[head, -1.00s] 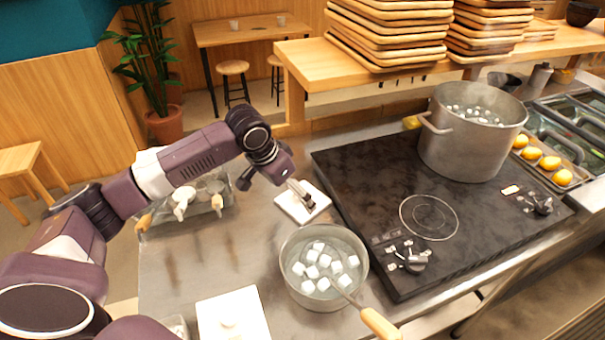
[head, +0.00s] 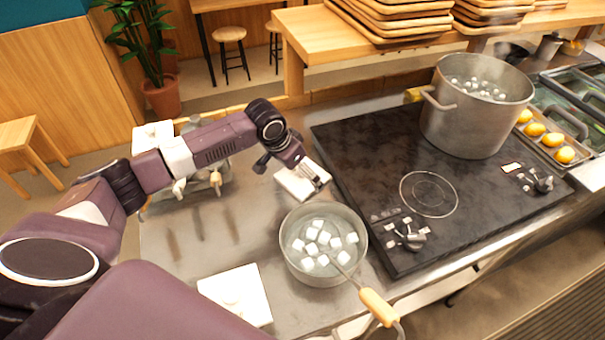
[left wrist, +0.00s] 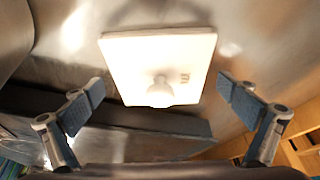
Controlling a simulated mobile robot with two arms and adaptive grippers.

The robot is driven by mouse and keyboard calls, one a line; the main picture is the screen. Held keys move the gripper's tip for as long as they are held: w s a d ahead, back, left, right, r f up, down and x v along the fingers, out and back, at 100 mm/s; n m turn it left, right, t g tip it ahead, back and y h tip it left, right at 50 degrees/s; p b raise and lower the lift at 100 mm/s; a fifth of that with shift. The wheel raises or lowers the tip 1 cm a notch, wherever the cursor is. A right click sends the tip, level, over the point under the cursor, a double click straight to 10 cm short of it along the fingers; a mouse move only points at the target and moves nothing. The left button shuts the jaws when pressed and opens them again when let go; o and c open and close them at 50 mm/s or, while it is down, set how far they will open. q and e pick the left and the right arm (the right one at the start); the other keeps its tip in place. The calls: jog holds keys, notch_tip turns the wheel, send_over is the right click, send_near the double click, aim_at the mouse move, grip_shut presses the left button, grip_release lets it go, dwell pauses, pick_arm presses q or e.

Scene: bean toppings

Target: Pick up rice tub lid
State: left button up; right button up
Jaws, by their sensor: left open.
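A white square lid (head: 288,181) lies on the steel counter beside the black stove's left edge. In the left wrist view the same lid (left wrist: 120,58) shows a round knob (left wrist: 160,91) and small dark marking. My left gripper (head: 313,178) is over this lid in the head view and partly covers it. In the left wrist view my left gripper (left wrist: 160,90) is open, its fingers apart on either side of the knob, holding nothing. A second white square lid (head: 252,306) with a knob lies nearer the front of the counter. My right gripper is not seen.
A pan of white cubes (head: 290,265) with a wooden-handled tool stands just in front of the first lid. A large pot (head: 460,135) stands on the black stove (head: 370,165). Stacked wooden trays (head: 395,25) are on the shelf behind. Bare counter (head: 200,240) lies left of the pan.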

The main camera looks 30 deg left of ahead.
pick_arm(q)
jog(key=c, duration=1)
jog(key=shift+r, duration=0.15)
